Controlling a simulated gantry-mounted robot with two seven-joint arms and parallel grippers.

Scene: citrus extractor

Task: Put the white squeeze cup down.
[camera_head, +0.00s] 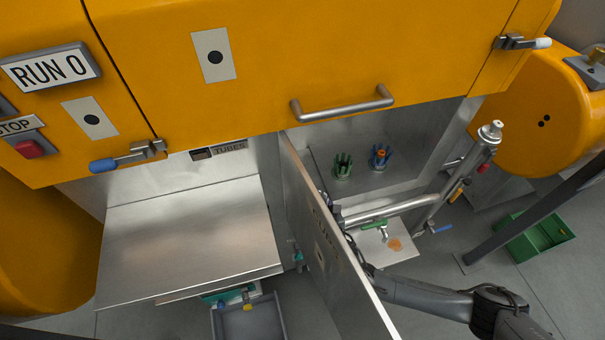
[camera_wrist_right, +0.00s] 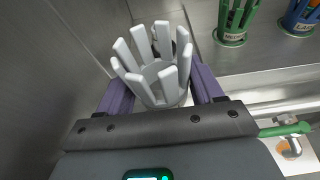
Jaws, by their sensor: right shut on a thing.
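The white squeeze cup (camera_wrist_right: 160,82), a ring of upright white prongs, is between the purple fingers of my right gripper (camera_wrist_right: 163,86) in the right wrist view. The gripper is shut on it. A smooth grey metal wall is close on the left there. In the head view the open metal door (camera_head: 318,235) hides most of this gripper, and I cannot make out the white cup. I cannot tell whether the cup's underside touches anything. My left gripper is in neither view.
A green cup (camera_head: 343,166) and a blue cup (camera_head: 380,158) stand on the metal shelf (camera_head: 405,181) to the right of the white cup. A steel pipe (camera_head: 395,209) with a green-handled tap runs in front of them. The steel counter (camera_head: 190,240) on the left is bare.

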